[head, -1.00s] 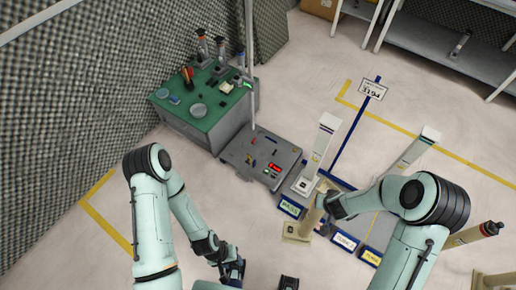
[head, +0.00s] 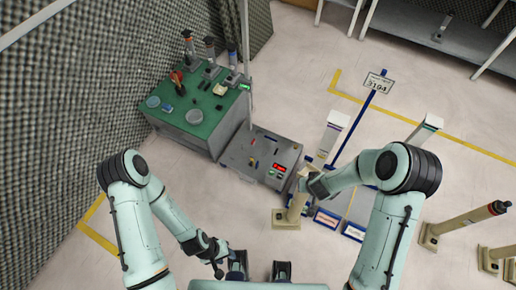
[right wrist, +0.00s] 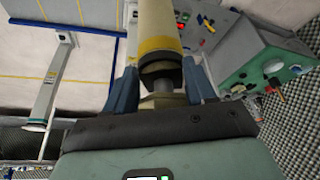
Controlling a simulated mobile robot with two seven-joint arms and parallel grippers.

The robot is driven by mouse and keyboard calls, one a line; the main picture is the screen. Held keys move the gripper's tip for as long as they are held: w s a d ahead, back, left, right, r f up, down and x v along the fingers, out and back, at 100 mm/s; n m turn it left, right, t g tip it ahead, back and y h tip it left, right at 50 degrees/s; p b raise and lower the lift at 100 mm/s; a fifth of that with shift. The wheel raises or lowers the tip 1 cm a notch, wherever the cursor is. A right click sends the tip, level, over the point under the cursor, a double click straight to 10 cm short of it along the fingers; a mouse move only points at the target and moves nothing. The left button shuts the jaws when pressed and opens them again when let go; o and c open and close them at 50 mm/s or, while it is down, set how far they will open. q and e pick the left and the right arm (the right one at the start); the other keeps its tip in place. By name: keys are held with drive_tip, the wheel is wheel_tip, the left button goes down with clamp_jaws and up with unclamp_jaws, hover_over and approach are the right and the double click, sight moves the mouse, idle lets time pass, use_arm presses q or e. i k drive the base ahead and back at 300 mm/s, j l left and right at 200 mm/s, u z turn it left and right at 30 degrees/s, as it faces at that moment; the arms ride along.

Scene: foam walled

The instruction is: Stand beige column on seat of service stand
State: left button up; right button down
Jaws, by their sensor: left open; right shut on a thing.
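A beige column (head: 296,208) stands nearly upright on a beige square foot (head: 284,220) in the head view. My right gripper (head: 306,186) is shut around its upper part. In the right wrist view the column (right wrist: 155,28), with a yellow band, sits between the blue fingers (right wrist: 160,82); its far end is out of frame. My left gripper (head: 217,268) is open and empty, low and left of the column. I cannot tell for sure which piece is the service stand or its seat.
A green-topped bench (head: 202,122) with tools and a low grey box (head: 240,158) with a red display are left of the column.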

sight(263, 149)
drive_tip(key=i+j, duration=0.2)
drive_tip(key=j, duration=0.2)
drive_tip(key=i+j, duration=0.2)
drive_tip(key=j, duration=0.15)
drive_tip(key=i+j+u, duration=0.1)
drive_tip(key=j, duration=0.3)
drive_tip(key=i+j, duration=0.3)
